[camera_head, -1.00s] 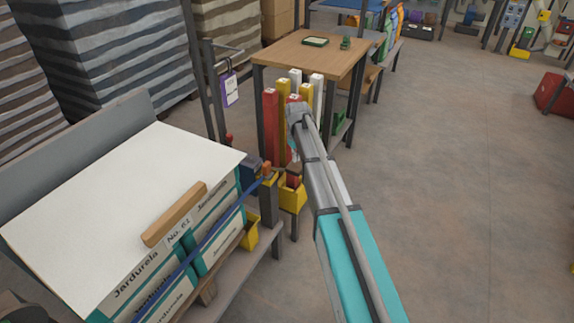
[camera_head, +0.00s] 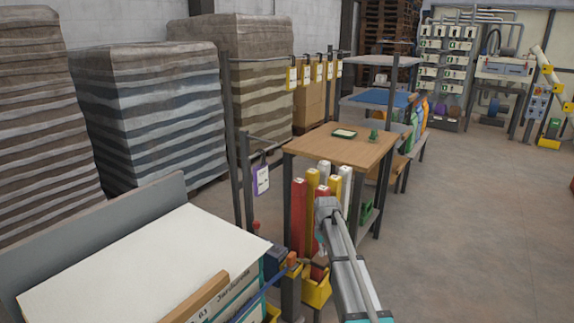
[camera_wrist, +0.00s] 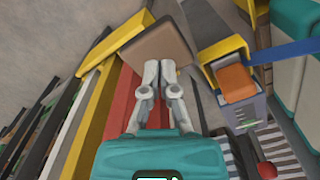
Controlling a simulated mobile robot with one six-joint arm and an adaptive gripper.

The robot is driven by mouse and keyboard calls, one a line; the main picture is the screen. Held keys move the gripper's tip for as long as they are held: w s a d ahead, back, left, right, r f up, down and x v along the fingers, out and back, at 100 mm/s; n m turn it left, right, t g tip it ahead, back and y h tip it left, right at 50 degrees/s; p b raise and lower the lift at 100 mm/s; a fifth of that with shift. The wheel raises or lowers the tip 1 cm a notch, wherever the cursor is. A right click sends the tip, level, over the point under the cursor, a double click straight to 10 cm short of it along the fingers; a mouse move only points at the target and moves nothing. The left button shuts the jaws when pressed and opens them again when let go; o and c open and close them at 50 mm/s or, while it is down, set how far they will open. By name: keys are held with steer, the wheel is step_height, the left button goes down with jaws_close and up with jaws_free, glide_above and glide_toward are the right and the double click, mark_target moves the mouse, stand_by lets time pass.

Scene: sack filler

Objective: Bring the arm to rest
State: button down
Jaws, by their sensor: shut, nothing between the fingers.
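My arm (camera_head: 350,268) reaches forward from the bottom of the head view, past the right side of the near bench, toward the wooden table. I cannot tell whether the fingertips touch the brown top.
A wooden table (camera_head: 322,147) stands ahead, with red, yellow and white posts below its near side. Wrapped pallets (camera_head: 155,110) stand behind. The floor at right (camera_head: 460,220) is clear.

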steer(key=s+d+m, duration=0.2)
steer(key=s+m, duration=0.3)
steer(key=s, duration=2.3)
step_height(320, 180, up, 23)
steer(key=p, duration=2.3)
